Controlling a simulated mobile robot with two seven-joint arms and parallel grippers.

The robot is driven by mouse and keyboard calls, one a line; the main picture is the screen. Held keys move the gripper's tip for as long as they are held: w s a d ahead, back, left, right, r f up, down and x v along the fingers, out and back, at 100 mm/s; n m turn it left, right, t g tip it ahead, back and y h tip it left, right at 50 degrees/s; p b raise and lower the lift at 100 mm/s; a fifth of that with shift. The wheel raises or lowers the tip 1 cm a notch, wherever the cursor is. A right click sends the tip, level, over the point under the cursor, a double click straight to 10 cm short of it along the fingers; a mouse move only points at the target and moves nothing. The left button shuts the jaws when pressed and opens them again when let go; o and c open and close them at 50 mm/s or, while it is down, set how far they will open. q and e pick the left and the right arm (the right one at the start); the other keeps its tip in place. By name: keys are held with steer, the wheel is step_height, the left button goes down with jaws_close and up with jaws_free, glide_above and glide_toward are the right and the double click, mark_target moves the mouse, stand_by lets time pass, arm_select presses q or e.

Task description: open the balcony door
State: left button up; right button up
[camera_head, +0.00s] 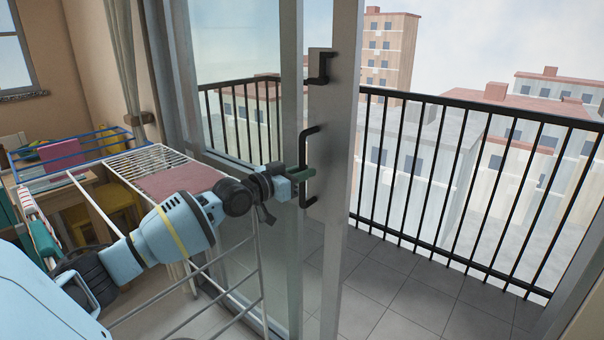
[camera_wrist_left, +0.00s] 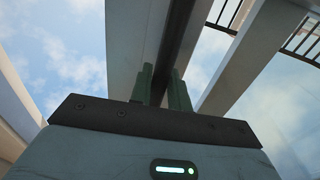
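The balcony door (camera_head: 338,230) is a grey-framed panel with a black bar handle (camera_head: 303,148). To the right of its edge is a wide gap through which the balcony shows. My left gripper (camera_head: 300,174) reaches the handle from the left, its green fingers across the bar at about mid-height. In the left wrist view the fingers (camera_wrist_left: 161,90) stand close together on either side of the dark handle (camera_wrist_left: 181,40) and look shut on it. The exact contact is partly hidden. My right gripper is not in view.
A white drying rack (camera_head: 150,158) with a pink cloth (camera_head: 178,181) stands left of the door, close under my left arm. A yellow chair (camera_head: 118,204) is behind it. The tiled balcony floor (camera_head: 420,300) looks clear, with a black railing (camera_head: 450,186) beyond.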

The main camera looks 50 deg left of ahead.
arm_select(q)
steer(key=o, duration=0.3)
steer(key=shift+o, duration=0.2)
steer(key=shift+s+f, duration=0.1)
steer(key=shift+s, duration=0.05)
steer(key=s, duration=0.7)
steer(key=shift+s+a+p, duration=0.25)
steer(key=shift+a+p, duration=0.05)
stand_by(0.4)
